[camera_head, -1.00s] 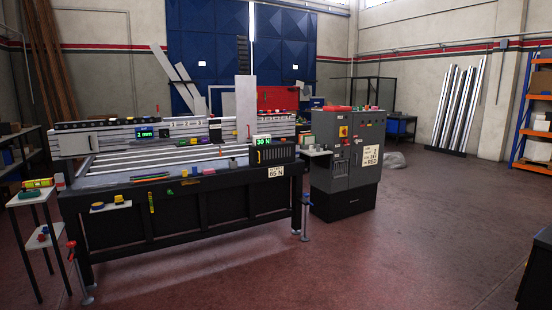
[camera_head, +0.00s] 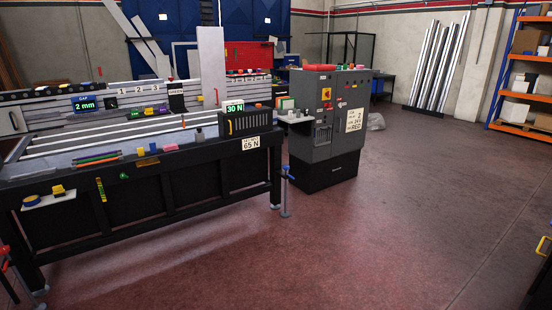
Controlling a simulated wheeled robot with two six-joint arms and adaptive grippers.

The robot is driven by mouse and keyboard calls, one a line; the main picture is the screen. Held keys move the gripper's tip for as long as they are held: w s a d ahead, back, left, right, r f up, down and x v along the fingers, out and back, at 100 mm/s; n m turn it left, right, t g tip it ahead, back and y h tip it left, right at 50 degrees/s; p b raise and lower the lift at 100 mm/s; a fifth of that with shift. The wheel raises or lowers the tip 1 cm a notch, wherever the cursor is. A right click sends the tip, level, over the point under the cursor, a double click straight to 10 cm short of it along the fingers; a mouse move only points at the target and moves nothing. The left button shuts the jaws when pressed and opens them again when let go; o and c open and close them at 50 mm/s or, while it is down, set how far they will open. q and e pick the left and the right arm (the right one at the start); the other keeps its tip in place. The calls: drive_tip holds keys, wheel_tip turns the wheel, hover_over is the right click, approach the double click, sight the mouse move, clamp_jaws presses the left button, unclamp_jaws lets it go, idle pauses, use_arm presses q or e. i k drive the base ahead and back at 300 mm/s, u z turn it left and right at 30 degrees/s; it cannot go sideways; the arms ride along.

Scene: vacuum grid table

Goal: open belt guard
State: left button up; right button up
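The long vacuum grid table (camera_head: 150,172) with a dark frame stands at the left. At its right front corner is a dark ribbed box with a small yellow handle (camera_head: 243,123), which looks like the belt guard; it appears shut. A green "30 N" display (camera_head: 235,107) sits at its top, and a white "65 N" label (camera_head: 251,143) is on the frame below it. Neither of my grippers is in view.
A grey control cabinet (camera_head: 322,125) with buttons stands just right of the table. A blue-topped post stand (camera_head: 285,190) is at the table's right front leg. A shelf rack (camera_head: 520,90) stands far right. The red floor (camera_head: 400,220) in front is clear.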

sight(236, 125)
drive_tip(key=z, duration=0.45)
drive_tip(key=i, duration=2.7)
drive_tip(key=u, duration=0.4)
drive_tip(key=i, duration=2.45)
drive_tip(key=u, duration=0.55)
